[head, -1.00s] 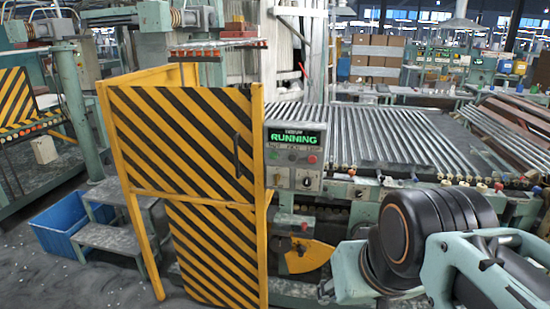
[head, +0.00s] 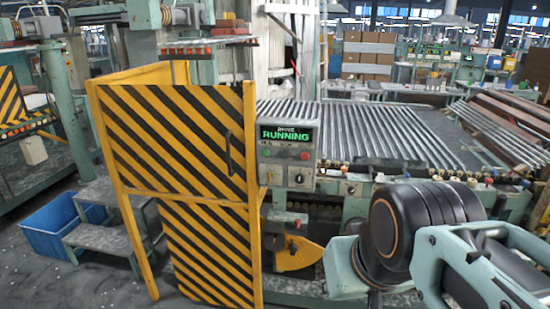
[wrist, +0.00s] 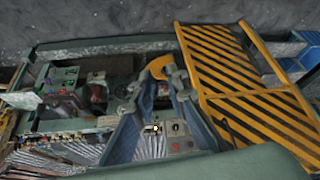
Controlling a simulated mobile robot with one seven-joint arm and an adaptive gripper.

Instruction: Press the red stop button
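The red button (head: 305,155) sits on the right of a grey control panel (head: 270,172), below a screen (head: 288,135) that reads RUNNING in green. A green button and a black knob are also on the panel. In the wrist view the panel (wrist: 180,146) appears small between my gripper's fingers, with a faint reddish spot on it. My gripper (wrist: 151,84) shows two fingers spread apart with nothing between them. It is apart from the panel. The head view shows my arm at the lower right, but not the fingertips.
A yellow-and-black striped gate (head: 180,150) stands directly left of the panel. A blue bin (head: 52,228) and steps (head: 100,240) are at the left. An orange-yellow guard (head: 298,254) is below the panel.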

